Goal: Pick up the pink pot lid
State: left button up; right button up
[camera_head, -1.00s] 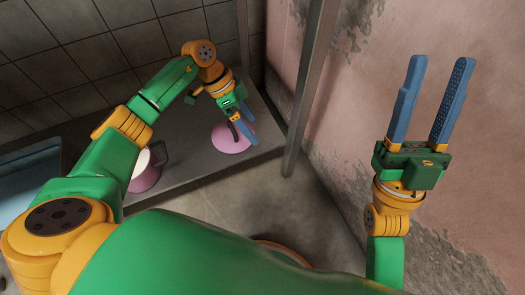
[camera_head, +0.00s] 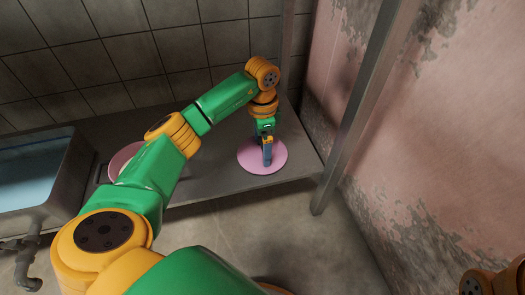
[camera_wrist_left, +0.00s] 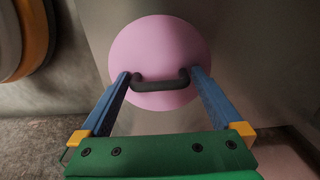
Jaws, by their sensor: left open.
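The pink pot lid (camera_head: 250,160) lies flat on the grey counter near its right end. In the left wrist view the lid (camera_wrist_left: 160,45) is a round pink disc with a dark bar handle (camera_wrist_left: 160,82). My left gripper (camera_head: 267,160) points down over the lid. In the left wrist view its blue fingers (camera_wrist_left: 160,80) are open, one at each end of the handle. I cannot tell if they touch it. My right gripper is out of view; only a bit of orange arm shows at the lower right.
A pink pot (camera_head: 122,158) stands on the counter to the left, partly hidden by my left arm. A sink with blue water (camera_head: 30,175) is at the far left. A metal post (camera_head: 362,110) rises at the counter's right end, before a worn pink wall (camera_head: 450,130).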

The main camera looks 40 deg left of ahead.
pick_arm(q)
jog(key=shift+r, duration=0.1)
jog(key=c, duration=1)
